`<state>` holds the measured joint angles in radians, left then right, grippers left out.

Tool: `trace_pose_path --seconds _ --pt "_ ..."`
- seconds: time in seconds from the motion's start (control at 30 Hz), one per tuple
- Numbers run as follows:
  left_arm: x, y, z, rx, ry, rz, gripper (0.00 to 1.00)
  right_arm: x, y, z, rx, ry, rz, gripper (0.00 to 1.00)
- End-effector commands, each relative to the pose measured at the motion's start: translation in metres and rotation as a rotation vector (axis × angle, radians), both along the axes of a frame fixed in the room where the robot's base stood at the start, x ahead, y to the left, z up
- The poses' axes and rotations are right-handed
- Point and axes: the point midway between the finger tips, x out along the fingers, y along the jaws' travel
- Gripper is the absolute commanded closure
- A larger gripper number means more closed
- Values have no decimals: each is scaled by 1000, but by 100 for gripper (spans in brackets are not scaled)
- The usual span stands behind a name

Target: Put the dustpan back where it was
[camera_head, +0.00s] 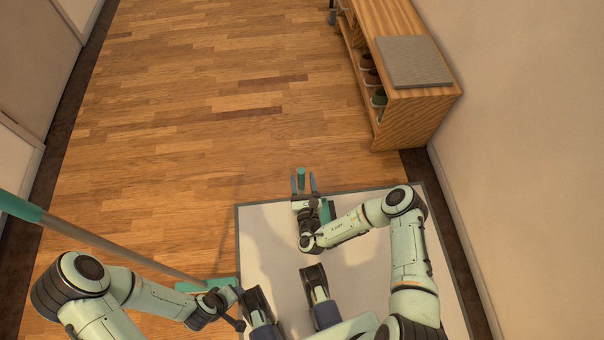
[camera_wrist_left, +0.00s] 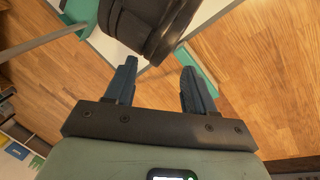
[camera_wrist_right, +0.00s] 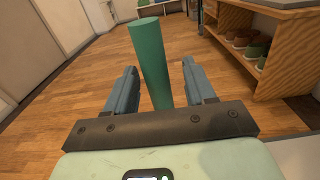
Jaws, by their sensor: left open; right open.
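The green dustpan handle (camera_wrist_right: 150,62) stands between the spread fingers of my right gripper (camera_wrist_right: 155,85) in the right wrist view. In the head view the handle (camera_head: 301,179) rises between the fingertips, and a green part (camera_head: 326,210), probably the pan, shows beside the right wrist. My right gripper (camera_head: 301,184) is open around the handle, not clamped on it; contact cannot be told. My left gripper (camera_wrist_left: 159,68) is open, low at the front, with nothing held between its fingers. Most of the pan is hidden by my right arm.
A long-handled broom (camera_head: 127,255) slants across the left, its green head (camera_head: 222,284) near my left wrist. A pale mat (camera_head: 262,230) lies under me. A wooden shoe rack (camera_head: 412,110) with a grey pad stands by the right wall. The wooden floor ahead is clear.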

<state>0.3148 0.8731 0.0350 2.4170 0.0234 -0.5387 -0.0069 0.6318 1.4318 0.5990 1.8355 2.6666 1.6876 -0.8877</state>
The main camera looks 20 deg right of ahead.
Motion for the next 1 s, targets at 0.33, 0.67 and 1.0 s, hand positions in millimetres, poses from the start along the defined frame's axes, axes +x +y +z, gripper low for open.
trace_pose_path --seconds 0.33,0.67,1.0 --pt "-27 -13 22 -35 71 -30 46 -71 17 2 4 2 -1 46" --pt "-33 -16 26 -42 88 -37 46 -90 22 1 2 0 -1 46" --pt "-33 -16 25 -42 88 -37 46 -90 22 1 2 0 -1 46"
